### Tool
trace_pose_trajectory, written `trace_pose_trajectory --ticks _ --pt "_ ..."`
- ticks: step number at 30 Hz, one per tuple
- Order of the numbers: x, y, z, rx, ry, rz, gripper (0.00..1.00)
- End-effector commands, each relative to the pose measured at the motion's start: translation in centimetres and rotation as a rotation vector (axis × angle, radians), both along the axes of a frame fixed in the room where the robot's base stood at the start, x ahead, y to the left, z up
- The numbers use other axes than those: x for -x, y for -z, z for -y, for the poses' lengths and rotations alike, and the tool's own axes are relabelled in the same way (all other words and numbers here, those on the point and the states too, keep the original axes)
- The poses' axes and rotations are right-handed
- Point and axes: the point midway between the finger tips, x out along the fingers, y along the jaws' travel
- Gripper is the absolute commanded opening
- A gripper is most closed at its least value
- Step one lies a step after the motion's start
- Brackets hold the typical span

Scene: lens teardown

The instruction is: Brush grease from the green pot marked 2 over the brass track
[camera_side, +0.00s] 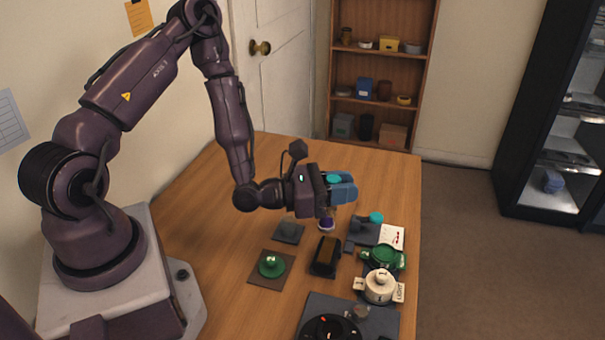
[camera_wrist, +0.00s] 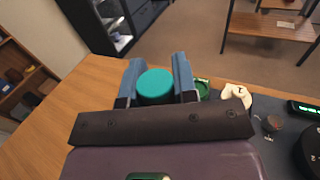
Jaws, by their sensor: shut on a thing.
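My gripper (camera_side: 340,190) is shut on a teal round-topped thing (camera_side: 334,179), held above the table. In the wrist view its teal top (camera_wrist: 155,86) sits between the blue fingers (camera_wrist: 156,80). A purple and white piece (camera_side: 326,223) shows just below the gripper; I cannot tell whether it is the lower end of the held thing. The green pot (camera_side: 383,256) stands to the right and nearer the camera; its number is not readable. It is partly hidden in the wrist view (camera_wrist: 203,89). A dark block with a brownish-gold top (camera_side: 326,252), perhaps the brass track, lies below the gripper.
A white pot (camera_side: 380,288) with a LIGHT label stands in front of the green pot. A green knob on a brown plate (camera_side: 271,265) and a dark pad (camera_side: 288,231) lie left. The table's back is clear.

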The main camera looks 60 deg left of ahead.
Motion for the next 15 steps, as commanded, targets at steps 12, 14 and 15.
trace_pose_trajectory --ticks 12,14,15 --pt "-7.2 0.0 8.9 -0.001 0.421 0.000 0.03" --pt "-7.5 0.1 8.8 -0.001 0.431 -0.001 0.03" --pt "-7.5 0.4 8.8 0.001 0.436 -0.002 0.03"
